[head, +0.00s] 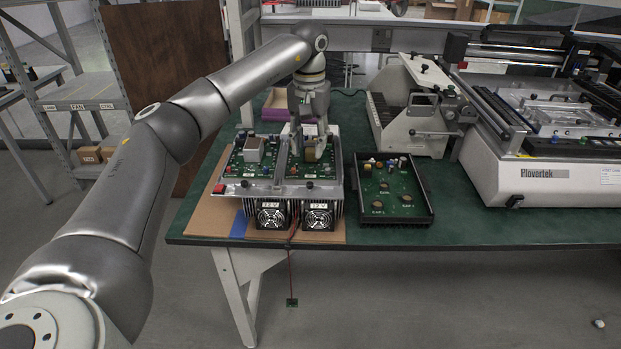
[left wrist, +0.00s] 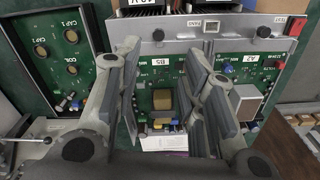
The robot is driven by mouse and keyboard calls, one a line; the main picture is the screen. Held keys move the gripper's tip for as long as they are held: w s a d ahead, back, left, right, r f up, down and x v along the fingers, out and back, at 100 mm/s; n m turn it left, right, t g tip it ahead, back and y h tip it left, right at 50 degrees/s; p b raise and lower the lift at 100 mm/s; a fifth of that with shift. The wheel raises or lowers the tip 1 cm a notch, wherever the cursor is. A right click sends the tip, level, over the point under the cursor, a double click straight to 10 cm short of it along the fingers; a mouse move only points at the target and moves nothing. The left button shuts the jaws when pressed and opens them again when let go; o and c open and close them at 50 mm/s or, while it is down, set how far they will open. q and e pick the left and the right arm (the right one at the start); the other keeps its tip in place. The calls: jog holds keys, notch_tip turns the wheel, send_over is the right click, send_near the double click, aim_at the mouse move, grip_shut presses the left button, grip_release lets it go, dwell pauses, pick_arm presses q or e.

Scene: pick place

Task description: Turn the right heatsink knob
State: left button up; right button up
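Two silver heatsinks stand side by side on the table, each with a green circuit board. The right heatsink (head: 322,190) has a fan at its front and a small knob (head: 309,184) on its metal front bar. In the left wrist view, which is turned around, a small knob (left wrist: 157,35) shows on the bar. The left heatsink (head: 250,188) is beside it. My left gripper (head: 310,148) points down over the right heatsink's board. In the left wrist view my left gripper (left wrist: 164,52) has its fingers apart with nothing between them. My right gripper is not in view.
A black tray (head: 428,217) with a green board stands just right of the heatsinks. A grey metal fixture (head: 425,140) and a large white Plovertek machine (head: 490,187) stand farther right. A purple-edged box (head: 272,114) is behind. The green table (head: 460,225) is clear at the front right.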

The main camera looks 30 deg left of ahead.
aim_at(310, 183)
pick_arm(q)
notch_tip(310, 183, down, 11)
jog(key=shift+r, duration=0.15)
dwell(0.4)
